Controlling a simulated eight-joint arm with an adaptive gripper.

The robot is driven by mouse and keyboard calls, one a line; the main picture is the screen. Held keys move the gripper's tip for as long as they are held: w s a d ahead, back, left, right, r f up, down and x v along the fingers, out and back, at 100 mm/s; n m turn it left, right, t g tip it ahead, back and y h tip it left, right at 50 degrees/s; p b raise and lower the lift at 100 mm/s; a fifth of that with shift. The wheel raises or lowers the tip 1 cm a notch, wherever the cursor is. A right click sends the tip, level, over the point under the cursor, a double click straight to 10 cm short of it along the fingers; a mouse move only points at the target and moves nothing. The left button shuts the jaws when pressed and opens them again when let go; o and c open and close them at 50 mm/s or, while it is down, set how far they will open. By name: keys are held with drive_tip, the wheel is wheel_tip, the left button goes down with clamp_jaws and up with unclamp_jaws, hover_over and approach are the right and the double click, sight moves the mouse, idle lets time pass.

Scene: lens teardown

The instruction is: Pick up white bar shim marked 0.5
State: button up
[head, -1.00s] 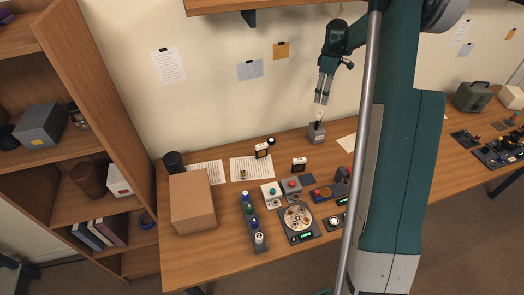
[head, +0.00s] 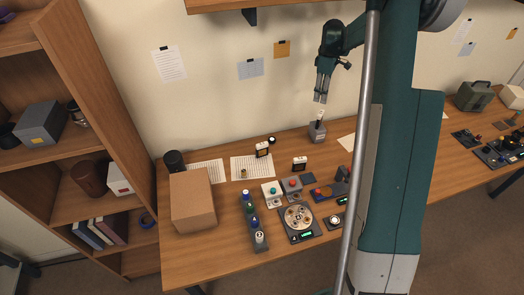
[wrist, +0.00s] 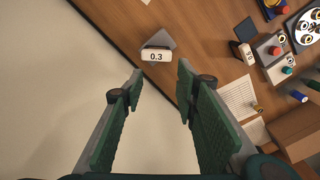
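My gripper (head: 321,100) hangs above the back of the table, pointing down. In the wrist view its two fingers (wrist: 160,72) are apart with nothing between them. A small white piece marked 0.3 (wrist: 155,57) stands on a grey block just beyond the fingertips. In the head view this white piece (head: 320,114) sticks up from the grey block (head: 317,132), below the gripper and apart from it. I cannot read a 0.5 mark on anything in view.
A cardboard box (head: 193,200) stands at the table's left. The wall is close behind the gripper.

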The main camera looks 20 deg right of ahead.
drive_tip(key=a+f+n+h+b, duration=0.1)
drive_tip(key=a+f+n+b, duration=0.3)
drive_tip(key=a, duration=0.5)
drive_tip(key=a+f+n+h+b, duration=0.15)
drive_tip(key=a+f, duration=0.35)
drive_tip(key=a, duration=0.5)
drive_tip(key=n+h+b, duration=0.2)
drive_tip(key=n+b, duration=0.2)
hover_over(262, 148)
drive_tip(key=w+a, duration=0.1)
drive_tip(key=a, duration=0.1)
drive_tip(key=f, duration=0.6)
drive_tip(key=shift+w+d+f, duration=0.15)
drive_tip(key=shift+w+d, duration=0.05)
drive_tip(key=shift+d, duration=0.05)
drive_tip(key=shift+s+a+f, duration=0.2)
drive_tip(key=shift+s+a, duration=0.05)
drive_tip(key=shift+a, duration=0.3)
drive_tip(key=shift+b+x, duration=0.4)
drive_tip(key=shift+x, duration=0.9)
drive_tip(key=shift+f, duration=0.1)
drive_tip(key=shift+b+x, duration=0.35)
drive_tip(key=shift+x, duration=2.15)
drive_tip(key=shift+w, duration=0.15)
